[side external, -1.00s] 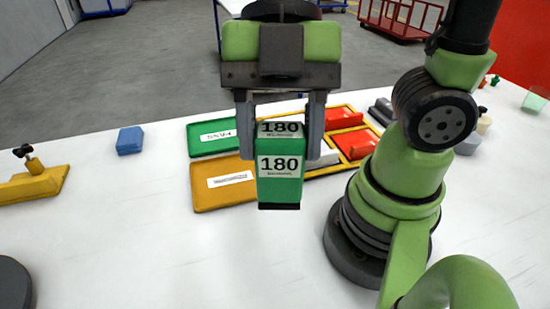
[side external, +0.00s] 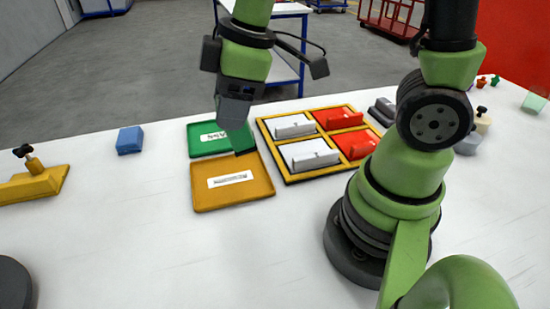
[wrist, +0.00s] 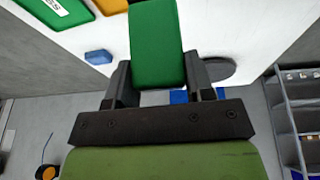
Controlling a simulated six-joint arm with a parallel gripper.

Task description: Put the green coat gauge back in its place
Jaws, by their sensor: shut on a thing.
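The green coat gauge is a block with a plain green face in the wrist view (wrist: 155,45). My gripper (wrist: 160,80) is shut on it, one finger on each side. In the side view my gripper (side external: 235,115) is above the green tray (side external: 196,140), and a tilted green end of the gauge (side external: 243,142) shows below it. The rest of the gauge is hidden by the gripper there, and its labels are out of view. The green tray has a white label and holds nothing that I can see. I cannot tell whether the gauge touches the tray.
An empty orange tray (side external: 205,199) lies in front of the green one. To the right is a yellow-framed rack (side external: 288,180) with white and red blocks. A blue block (side external: 130,140) and a yellow fixture (side external: 35,184) stand to the left. The front of the table is clear.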

